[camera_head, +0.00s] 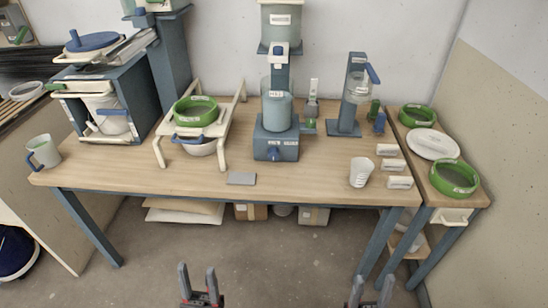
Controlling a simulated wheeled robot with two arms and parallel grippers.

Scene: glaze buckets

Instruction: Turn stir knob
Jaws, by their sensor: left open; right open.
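A blue knob (273,156) is on the front of the blue-grey base (262,143) of the mixing stand, at the middle of the table. A glass vessel (278,112) with a label stands on that base, below an upper labelled container (280,25). My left gripper (198,277) is open and empty at the bottom edge of the view, over the floor in front of the table. My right gripper (370,287) is open and empty, also low in front of the table. Both are well apart from the knob.
The wooden table (310,170) has clear room at its front. A white rack with a green sieve (195,111) stands left; a side table with a green sieve (455,178) is right.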

